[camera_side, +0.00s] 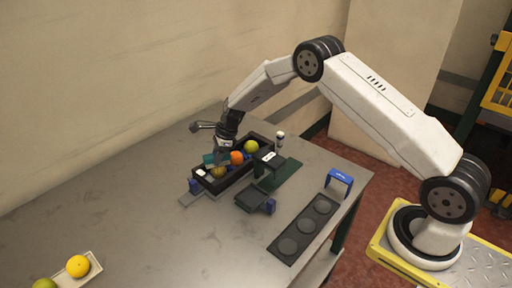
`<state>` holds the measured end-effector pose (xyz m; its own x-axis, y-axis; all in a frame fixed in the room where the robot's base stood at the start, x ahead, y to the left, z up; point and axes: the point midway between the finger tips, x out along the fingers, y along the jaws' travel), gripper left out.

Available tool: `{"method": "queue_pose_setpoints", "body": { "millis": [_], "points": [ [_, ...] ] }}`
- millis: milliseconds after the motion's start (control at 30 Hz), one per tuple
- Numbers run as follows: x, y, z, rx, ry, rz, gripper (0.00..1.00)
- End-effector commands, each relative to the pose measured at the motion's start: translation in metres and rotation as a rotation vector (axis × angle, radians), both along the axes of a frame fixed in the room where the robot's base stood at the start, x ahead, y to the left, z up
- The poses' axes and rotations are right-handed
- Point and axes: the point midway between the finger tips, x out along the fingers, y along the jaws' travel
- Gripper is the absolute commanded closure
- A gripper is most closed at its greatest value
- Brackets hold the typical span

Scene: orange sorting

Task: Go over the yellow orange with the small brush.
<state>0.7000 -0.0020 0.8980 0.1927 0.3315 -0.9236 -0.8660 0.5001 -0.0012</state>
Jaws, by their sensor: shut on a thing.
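The yellow orange (78,266) sits on a pale narrow tray (92,270) at the lower left, far from my gripper. My gripper (223,148) points down at the far side of a black crate (262,138). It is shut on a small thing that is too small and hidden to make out. I cannot pick out the small brush for certain. A teal piece (208,158) shows just left of my gripper.
The black crate holds a green fruit (251,146), an orange one (237,158) and a brownish one (218,172). A black plate with round recesses (273,259), a blue bracket (340,181) and a small white-topped item (280,134) stand nearby.

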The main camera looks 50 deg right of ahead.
Motion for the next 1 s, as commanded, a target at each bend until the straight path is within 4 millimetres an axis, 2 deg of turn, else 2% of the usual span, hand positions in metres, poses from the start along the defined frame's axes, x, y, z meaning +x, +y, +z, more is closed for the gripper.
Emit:
{"method": "queue_pose_setpoints", "body": {
  "millis": [533,1000],
  "points": [
    [0.005,0.013,-0.002,0.001,0.005,0.001,1.00],
    [0.001,0.004,-0.001,0.000,0.005,0.000,1.00]
  ]
}}
